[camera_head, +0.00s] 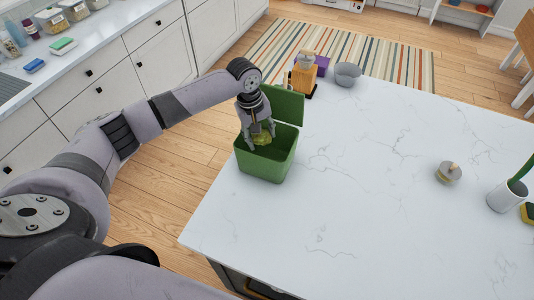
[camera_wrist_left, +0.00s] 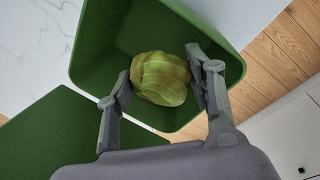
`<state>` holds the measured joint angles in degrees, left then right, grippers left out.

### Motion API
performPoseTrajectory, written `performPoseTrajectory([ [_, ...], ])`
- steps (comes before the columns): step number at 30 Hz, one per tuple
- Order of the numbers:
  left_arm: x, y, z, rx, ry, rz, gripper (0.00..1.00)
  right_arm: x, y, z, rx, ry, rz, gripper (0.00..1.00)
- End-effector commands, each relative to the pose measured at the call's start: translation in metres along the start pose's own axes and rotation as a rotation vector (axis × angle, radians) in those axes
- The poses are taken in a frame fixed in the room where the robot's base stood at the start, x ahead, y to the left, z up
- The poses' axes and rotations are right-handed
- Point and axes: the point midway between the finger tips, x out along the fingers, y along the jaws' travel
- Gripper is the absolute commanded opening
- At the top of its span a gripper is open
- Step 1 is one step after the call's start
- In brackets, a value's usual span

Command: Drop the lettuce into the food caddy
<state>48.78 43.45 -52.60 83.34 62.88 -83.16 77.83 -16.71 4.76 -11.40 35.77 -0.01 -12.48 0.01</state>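The green food caddy (camera_head: 265,165) stands at the left edge of the white counter, its lid (camera_head: 287,104) swung open at the back. The light green lettuce (camera_head: 262,138) is at the caddy's mouth, inside the rim. My left gripper (camera_head: 260,136) reaches down into the opening with a finger on each side of the lettuce. In the left wrist view the lettuce (camera_wrist_left: 161,79) sits between the two fingers, which appear to touch it, with the caddy's green inner walls (camera_wrist_left: 120,45) around it. My right gripper is not in view.
A wooden block (camera_head: 303,76), a purple item (camera_head: 322,64) and a grey bowl (camera_head: 347,74) stand at the counter's back left. A small round container (camera_head: 448,173) and a white cup (camera_head: 506,196) are at the right. The counter's middle is clear.

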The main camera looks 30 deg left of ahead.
Motion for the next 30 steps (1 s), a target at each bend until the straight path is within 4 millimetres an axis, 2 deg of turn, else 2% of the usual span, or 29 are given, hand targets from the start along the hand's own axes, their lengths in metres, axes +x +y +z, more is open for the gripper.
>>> performPoseTrajectory([
  [5, 0.000, 0.000, 0.000, 0.000, 0.000, 0.000, 0.61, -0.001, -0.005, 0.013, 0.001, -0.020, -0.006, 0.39],
  [10, 0.000, 0.000, 0.000, 0.000, 0.000, 0.001, 0.72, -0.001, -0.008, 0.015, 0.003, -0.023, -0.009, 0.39],
  [20, -0.003, 0.001, 0.000, 0.000, 0.000, 0.001, 0.72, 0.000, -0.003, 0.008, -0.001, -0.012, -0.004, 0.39],
  [25, -0.024, 0.001, 0.000, 0.002, 0.001, 0.004, 0.72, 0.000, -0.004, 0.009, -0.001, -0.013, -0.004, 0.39],
  [30, -0.061, 0.001, -0.001, 0.001, 0.003, 0.004, 0.72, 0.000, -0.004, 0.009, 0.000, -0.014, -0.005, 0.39],
])
